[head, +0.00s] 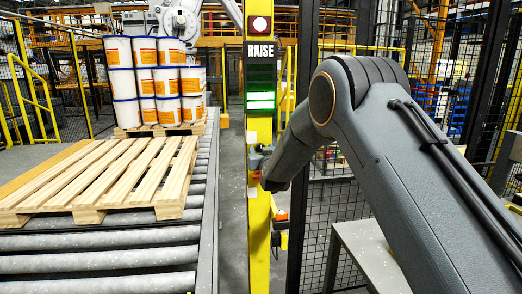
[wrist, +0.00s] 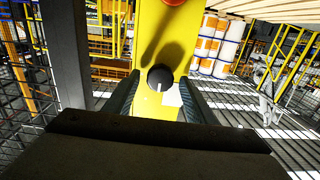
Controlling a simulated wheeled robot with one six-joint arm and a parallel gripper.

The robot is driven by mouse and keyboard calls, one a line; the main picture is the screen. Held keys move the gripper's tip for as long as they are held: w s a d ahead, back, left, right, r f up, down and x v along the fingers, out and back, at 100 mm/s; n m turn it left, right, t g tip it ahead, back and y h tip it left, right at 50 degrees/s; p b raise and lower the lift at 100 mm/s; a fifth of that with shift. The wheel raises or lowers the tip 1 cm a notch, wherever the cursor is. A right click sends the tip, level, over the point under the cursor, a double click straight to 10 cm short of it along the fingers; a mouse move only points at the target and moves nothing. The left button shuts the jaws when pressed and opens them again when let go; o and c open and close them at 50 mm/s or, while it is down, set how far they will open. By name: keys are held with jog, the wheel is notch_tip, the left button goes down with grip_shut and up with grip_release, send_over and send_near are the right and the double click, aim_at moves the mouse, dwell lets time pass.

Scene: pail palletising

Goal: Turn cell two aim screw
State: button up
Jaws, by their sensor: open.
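A yellow post (head: 260,215) stands in the middle of the head view and fills the centre of the wrist view. A black round knob with a white mark, apparently the aim screw (wrist: 159,76), sits on the post's face. A pale label (wrist: 173,97) lies just below it. My gripper (wrist: 160,84) is open, one finger either side of the knob; I cannot tell whether they touch it. In the head view my gripper (head: 262,162) is at the post, and the knob is hidden there.
A sign reading RAISE (head: 261,50) and a panel with lit green bars (head: 261,99) are on the post. A red part (wrist: 174,1) sits above the knob. An empty pallet (head: 105,178) lies on rollers at left, with stacked pails (head: 155,80) behind. Mesh fencing stands at right.

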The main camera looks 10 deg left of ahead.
jog(key=c, duration=1)
jog(key=shift+f+m+b, duration=0.1)
jog(key=shift+m+b, duration=0.2)
jog(key=shift+b, duration=0.25)
jog(key=m+b, duration=0.6)
jog(key=b, duration=0.2)
jog(key=shift+d+b, duration=0.1)
jog(key=shift+b, duration=0.25)
jog(key=o, duration=1)
